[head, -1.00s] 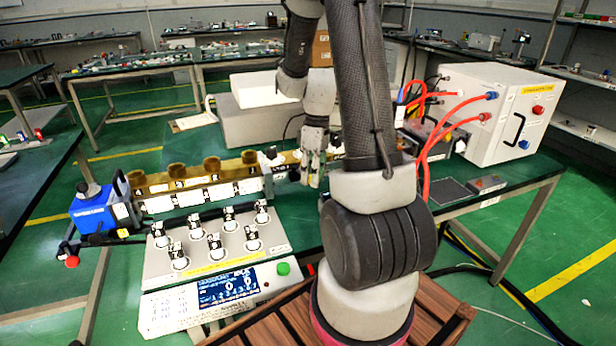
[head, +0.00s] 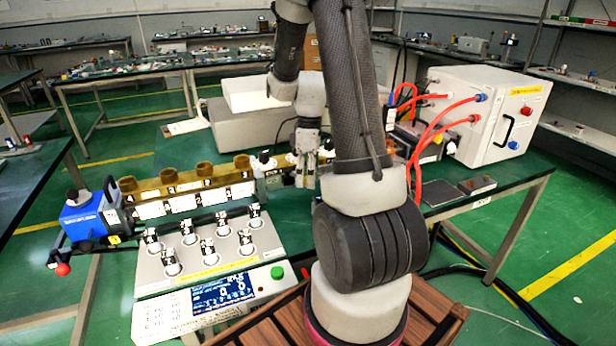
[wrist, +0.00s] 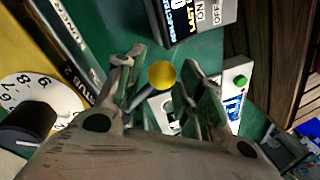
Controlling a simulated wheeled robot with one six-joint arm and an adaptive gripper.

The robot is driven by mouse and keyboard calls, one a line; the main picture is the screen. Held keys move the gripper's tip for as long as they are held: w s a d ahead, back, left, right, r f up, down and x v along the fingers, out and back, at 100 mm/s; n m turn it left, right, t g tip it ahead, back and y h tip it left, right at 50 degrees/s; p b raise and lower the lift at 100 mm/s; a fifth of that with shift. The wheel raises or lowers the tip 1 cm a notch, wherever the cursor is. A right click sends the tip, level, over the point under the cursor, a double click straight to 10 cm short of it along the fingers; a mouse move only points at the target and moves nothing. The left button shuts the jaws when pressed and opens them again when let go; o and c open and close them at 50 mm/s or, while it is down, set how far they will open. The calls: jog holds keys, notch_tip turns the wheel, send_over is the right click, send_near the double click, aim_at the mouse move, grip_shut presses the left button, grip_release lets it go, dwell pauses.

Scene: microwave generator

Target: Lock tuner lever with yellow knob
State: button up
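In the wrist view a round yellow knob (wrist: 162,75) shows between the two fingers of my gripper (wrist: 160,88). The fingers stand apart on either side of it, with a gap, and I see no contact. A thin grey lever seems to run from the knob down to the left; its far end is hidden behind the gripper. In the head view my gripper (head: 306,170) points down at the right part of the brass waveguide assembly (head: 190,181). The knob cannot be made out there.
A dark labelled box (wrist: 195,18) with ON and OFF is close above the knob. The head view shows a control panel (head: 210,255) in front and a white power unit (head: 480,115) with red cables at right.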

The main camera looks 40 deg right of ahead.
jog(key=shift+o, duration=0.2)
jog(key=shift+d, duration=0.1)
notch_tip(320, 180, up, 12)
jog(key=w+d, duration=0.1)
jog(key=shift+w+d+f, duration=0.15)
jog(key=shift+w+d, duration=0.05)
jog(key=shift+d, duration=0.15)
dwell(0.5)
jog(key=s+a+r+m+t, duration=0.3)
jog(key=s+a, duration=0.3)
jog(key=s, duration=0.2)
jog(key=s+a+r+m+t+h, duration=0.1)
jog(key=s+a+r+m+t, duration=0.1)
jog(key=s+a+r+m, duration=0.3)
jog(key=s+a+r, duration=0.1)
jog(key=s, duration=0.2)
jog(key=shift+s+a+r+t+h, duration=0.15)
jog(key=shift+s+r+t+h, duration=0.15)
jog(key=shift+s+t, duration=0.1)
